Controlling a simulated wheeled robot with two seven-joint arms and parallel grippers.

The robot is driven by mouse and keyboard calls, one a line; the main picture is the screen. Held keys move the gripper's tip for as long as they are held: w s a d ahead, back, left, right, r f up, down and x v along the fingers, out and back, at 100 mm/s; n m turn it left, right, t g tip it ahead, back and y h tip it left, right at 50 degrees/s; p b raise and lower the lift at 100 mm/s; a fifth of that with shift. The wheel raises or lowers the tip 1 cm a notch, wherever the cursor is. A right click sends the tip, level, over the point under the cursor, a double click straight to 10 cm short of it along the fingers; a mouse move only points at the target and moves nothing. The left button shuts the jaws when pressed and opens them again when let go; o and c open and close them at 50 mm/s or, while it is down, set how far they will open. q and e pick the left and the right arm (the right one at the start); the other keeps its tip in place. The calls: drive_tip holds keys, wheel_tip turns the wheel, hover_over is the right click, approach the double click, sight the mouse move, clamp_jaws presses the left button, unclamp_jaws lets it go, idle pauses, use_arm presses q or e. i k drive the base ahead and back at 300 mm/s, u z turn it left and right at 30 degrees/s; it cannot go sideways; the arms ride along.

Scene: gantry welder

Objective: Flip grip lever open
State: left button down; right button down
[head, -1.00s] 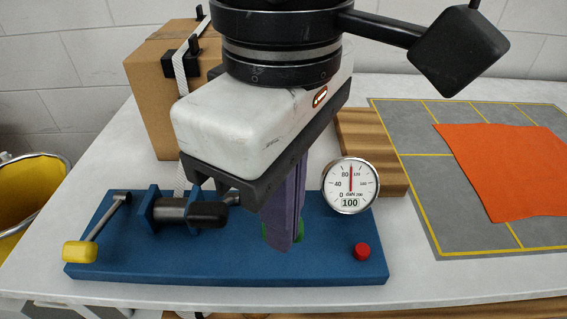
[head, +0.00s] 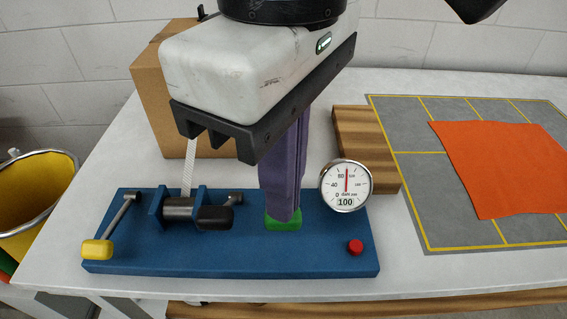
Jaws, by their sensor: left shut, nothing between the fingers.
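A blue tensioner base (head: 220,258) lies on the table. It carries a metal roller (head: 178,208) with a white strap, a black-tipped lever (head: 215,217), a yellow-tipped lever (head: 97,250) at its left end and a green piece (head: 283,224) near the middle. Which of these is the grip lever I cannot tell for sure. My left gripper (head: 282,218) points down with its purple fingers shut and empty. Its fingertips are just at the green piece and hide part of it; contact cannot be told.
A round gauge (head: 345,186) reads 100, and a red button (head: 355,247) sits at the base's right end. A strapped cardboard box (head: 149,110) stands behind. A wooden block (head: 365,150), grey mat (head: 440,205) and orange sheet (head: 495,165) lie right. A yellow bin (head: 35,190) stands left.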

sight(102, 249)
drive_tip(key=k, duration=1)
